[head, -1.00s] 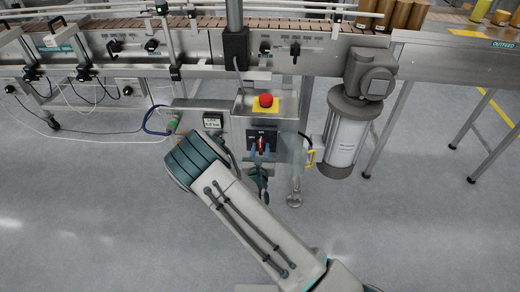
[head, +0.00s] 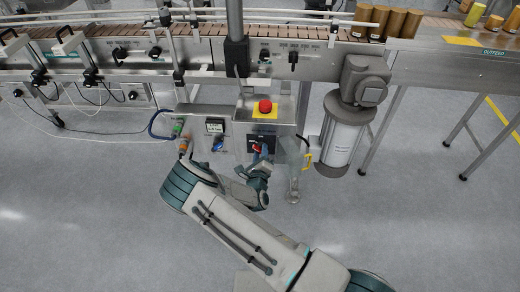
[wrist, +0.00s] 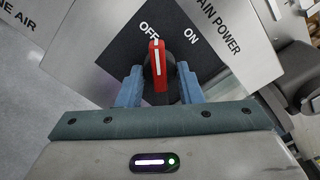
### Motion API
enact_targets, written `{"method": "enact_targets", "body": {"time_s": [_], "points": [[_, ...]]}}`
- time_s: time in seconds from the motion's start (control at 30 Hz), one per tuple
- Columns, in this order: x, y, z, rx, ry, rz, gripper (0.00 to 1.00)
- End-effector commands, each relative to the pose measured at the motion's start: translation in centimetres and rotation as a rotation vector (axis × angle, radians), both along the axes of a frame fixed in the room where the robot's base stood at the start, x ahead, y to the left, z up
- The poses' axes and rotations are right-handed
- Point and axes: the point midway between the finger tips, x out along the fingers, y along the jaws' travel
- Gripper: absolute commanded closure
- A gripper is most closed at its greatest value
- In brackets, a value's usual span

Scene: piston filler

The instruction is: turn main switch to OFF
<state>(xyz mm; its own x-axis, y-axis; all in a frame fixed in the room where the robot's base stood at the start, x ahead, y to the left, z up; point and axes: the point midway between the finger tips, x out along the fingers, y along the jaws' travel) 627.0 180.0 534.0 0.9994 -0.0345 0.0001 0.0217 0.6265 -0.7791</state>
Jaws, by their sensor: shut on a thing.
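The main switch is a red handle with a white line (wrist: 157,66) on a dark plate marked OFF and ON, under the label MAIN POWER in the wrist view. The handle's tip points at the right end of the OFF mark, away from ON. My gripper (wrist: 158,74) has one blue finger on each side of the handle and is shut on it. In the head view the red handle (head: 256,148) shows small on the control box front, with my gripper (head: 258,156) at it. The fingers partly hide the lower plate.
A red emergency button on a yellow base (head: 265,107) sits just above the switch. A small display (head: 214,126) and a blue knob (head: 218,144) are to its left. A yellow handle (head: 308,160) and a grey cylinder (head: 341,140) stand right. The conveyor (head: 200,75) runs behind.

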Motion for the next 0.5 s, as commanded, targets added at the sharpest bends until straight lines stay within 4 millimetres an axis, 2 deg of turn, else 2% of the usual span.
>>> {"method": "enact_targets", "body": {"time_s": [0.5], "points": [[-0.12,0.02,0.09,-0.463,0.018,0.003,0.9]]}}
